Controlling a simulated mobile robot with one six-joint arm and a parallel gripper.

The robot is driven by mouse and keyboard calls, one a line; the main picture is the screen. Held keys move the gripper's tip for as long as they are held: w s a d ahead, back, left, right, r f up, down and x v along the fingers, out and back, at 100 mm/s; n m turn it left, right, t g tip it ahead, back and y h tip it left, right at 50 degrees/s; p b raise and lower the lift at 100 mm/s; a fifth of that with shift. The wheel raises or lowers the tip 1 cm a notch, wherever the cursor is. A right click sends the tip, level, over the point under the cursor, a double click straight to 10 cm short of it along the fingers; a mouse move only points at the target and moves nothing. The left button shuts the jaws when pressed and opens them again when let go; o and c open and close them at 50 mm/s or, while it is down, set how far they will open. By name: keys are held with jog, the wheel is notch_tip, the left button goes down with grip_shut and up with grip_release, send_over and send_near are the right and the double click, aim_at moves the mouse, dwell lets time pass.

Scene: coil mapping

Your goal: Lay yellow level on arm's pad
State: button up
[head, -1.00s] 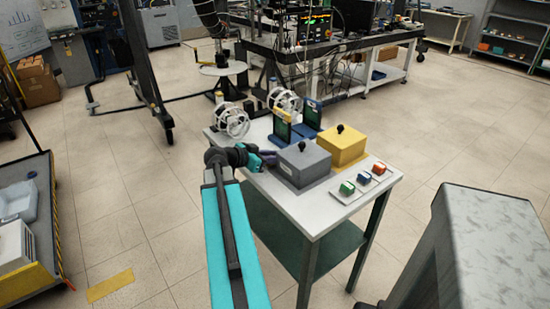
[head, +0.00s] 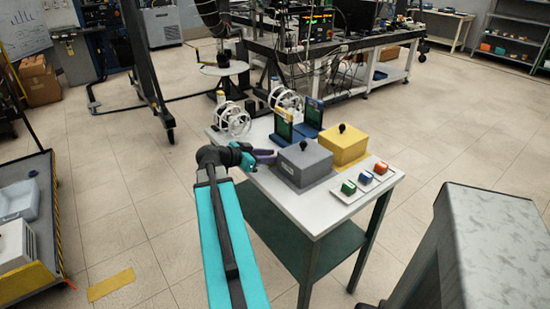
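My gripper (head: 265,156), with purple fingers, is at the left edge of the white table top, just left of the grey box. Its fingers are too small to tell whether they are open or shut, and I see nothing clearly held in them. A small yellow piece (head: 286,112) shows at the top of a dark green upright panel behind the boxes; I cannot tell whether it is the yellow level. A yellow box (head: 345,148) with a black knob stands right of the grey box. I cannot make out the arm's pad.
The grey box (head: 303,164) has a black knob. Two white wire-like round frames (head: 232,120) stand at the back left. A grey slab-topped block (head: 495,240) is at right.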

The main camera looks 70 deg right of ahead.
jog(key=b+v, duration=0.1)
jog(key=v, duration=0.8)
dwell(0.5)
